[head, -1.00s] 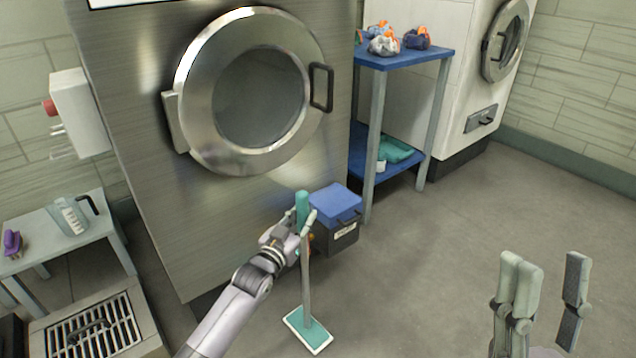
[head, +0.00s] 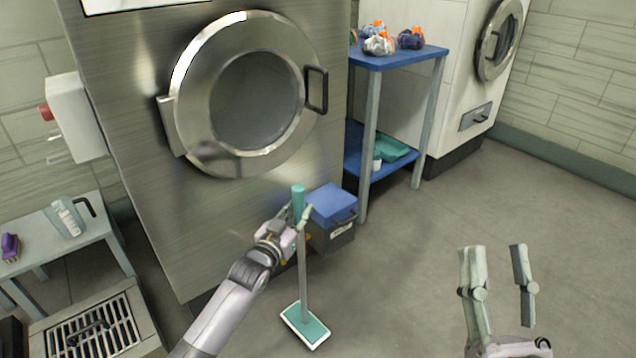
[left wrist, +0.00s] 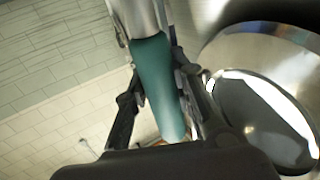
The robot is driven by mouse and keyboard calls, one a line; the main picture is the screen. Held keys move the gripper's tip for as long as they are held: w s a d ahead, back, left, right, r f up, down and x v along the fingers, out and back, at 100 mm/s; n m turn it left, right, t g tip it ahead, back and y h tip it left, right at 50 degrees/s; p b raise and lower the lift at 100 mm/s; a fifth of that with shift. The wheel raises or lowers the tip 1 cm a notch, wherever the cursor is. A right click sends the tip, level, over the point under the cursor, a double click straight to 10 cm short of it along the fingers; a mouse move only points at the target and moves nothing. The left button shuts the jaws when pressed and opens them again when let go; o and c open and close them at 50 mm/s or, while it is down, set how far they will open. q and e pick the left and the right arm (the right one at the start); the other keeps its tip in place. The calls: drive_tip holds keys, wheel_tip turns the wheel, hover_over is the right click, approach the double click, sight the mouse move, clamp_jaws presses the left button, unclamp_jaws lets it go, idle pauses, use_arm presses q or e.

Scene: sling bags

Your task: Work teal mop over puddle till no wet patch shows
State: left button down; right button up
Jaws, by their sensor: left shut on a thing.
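The teal mop stands nearly upright, with a teal grip (head: 298,203), a thin grey pole (head: 303,275) and a flat teal head with a pale rim (head: 305,326). The head is at the floor in front of the big steel machine; I cannot tell how firmly it touches. My left gripper (head: 293,217) is shut on the grip. In the left wrist view the teal grip (left wrist: 158,85) lies between both fingers. My right gripper (head: 497,265) is open and empty at the lower right, fingers apart. I cannot make out a clear puddle on the grey floor.
A blue-lidded dark box (head: 332,215) stands just behind the mop. A blue shelf table (head: 395,58) holds several orange-and-grey bundles. A floor drain grate (head: 92,332) and a side table (head: 45,230) with a jug are at the left. The floor at the right is open.

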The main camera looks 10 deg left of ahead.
sight(295, 195)
use_arm(q)
drive_tip(key=shift+r+p, duration=0.35)
drive_tip(key=shift+r, duration=0.55)
drive_tip(key=shift+r+p, duration=0.35)
drive_tip(key=shift+p, duration=0.25)
drive_tip(key=shift+r+p, duration=0.35)
drive_tip(key=shift+r, duration=0.05)
drive_tip(key=shift+r+p, duration=0.95)
drive_tip(key=shift+r, duration=0.35)
use_arm(e)
drive_tip(key=d+f+g+h, duration=0.1)
drive_tip(key=f+g+h, duration=0.1)
drive_tip(key=f+g, duration=0.4)
drive_tip(key=s+d+f+g+h, duration=0.1)
drive_tip(key=f+g, duration=0.6)
drive_tip(key=f, duration=0.7)
drive_tip(key=shift+d+f+m+h, duration=0.3)
drive_tip(key=shift+d+f+h, duration=0.1)
drive_tip(key=shift+d+h, duration=0.25)
